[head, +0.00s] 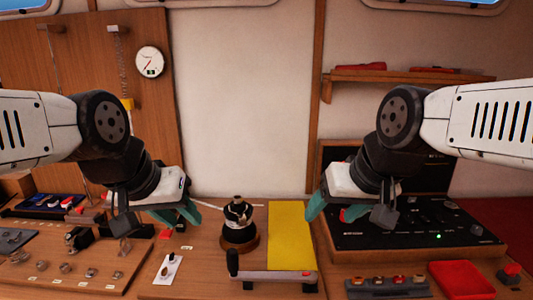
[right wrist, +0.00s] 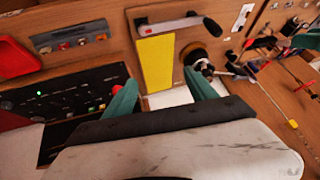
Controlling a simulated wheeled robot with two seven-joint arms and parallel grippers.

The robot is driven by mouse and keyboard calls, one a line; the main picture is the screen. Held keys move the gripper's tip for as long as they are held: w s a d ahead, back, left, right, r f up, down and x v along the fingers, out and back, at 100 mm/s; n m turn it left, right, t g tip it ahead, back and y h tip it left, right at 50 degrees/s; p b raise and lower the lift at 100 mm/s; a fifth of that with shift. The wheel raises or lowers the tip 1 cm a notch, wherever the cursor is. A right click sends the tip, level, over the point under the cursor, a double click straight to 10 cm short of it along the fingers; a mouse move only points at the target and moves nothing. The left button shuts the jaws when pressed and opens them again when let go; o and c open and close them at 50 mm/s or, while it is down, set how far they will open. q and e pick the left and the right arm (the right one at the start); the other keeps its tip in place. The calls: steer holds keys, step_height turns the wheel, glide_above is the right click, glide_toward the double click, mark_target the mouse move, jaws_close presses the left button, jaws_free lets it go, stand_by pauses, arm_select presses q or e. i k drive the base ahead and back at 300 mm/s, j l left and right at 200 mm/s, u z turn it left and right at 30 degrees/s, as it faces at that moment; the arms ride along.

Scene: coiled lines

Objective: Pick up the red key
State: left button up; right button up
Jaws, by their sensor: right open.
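I cannot clearly make out a red key. A small red piece (head: 166,234) lies on the bench just below my left gripper (head: 176,213). Another small red spot (right wrist: 117,89) shows beside a finger of my right gripper (right wrist: 160,92) in the right wrist view. Both are too small to identify. My right gripper is open and empty above the bench, between the yellow plate (head: 288,236) and the black control panel (head: 410,226); it also shows in the head view (head: 331,208). My left gripper hangs above the bench; its jaw gap is unclear.
A dark winch-like drum (head: 239,222) stands left of the yellow plate. A lever with a black grip (head: 233,263) lies in front. A red pad (head: 461,279) and a button box (head: 388,286) are at the front right. Small fittings crowd the left bench.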

mark_target(511, 269)
steer(key=z, duration=2.1)
